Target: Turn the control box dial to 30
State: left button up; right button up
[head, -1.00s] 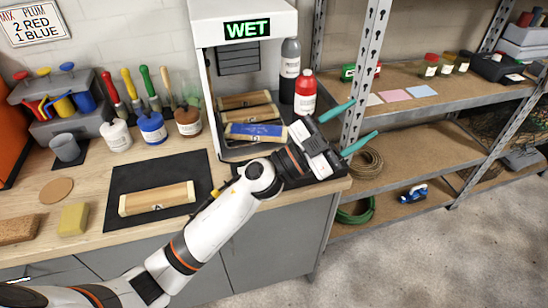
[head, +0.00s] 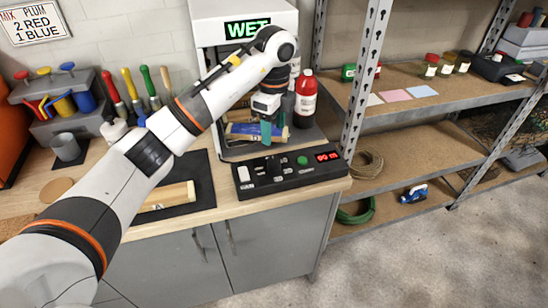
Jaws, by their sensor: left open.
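The control box (head: 289,173) is a low black panel at the right front of the workbench, under the "WET" cabinet. I cannot clearly make out the dial. My left gripper (head: 267,137) points down with teal fingers, just above or behind the back edge of the box. It is open, and I see nothing between its fingers. My right gripper is not in view.
The cabinet (head: 246,9) stands behind the box, with a red bottle (head: 305,98) and a blue-topped block (head: 243,131) in it. A dark mat (head: 203,187) with a wooden block (head: 168,197) lies left, partly behind my arm. A metal shelf post (head: 362,80) rises at right.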

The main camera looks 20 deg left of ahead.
aim_at(274, 160)
pick_arm(q)
notch_tip(274, 160, down, 10)
jog(key=shift+f+p, duration=0.2)
jog(key=shift+p, duration=0.95)
jog(key=c, duration=1)
jog(key=shift+o, duration=0.2)
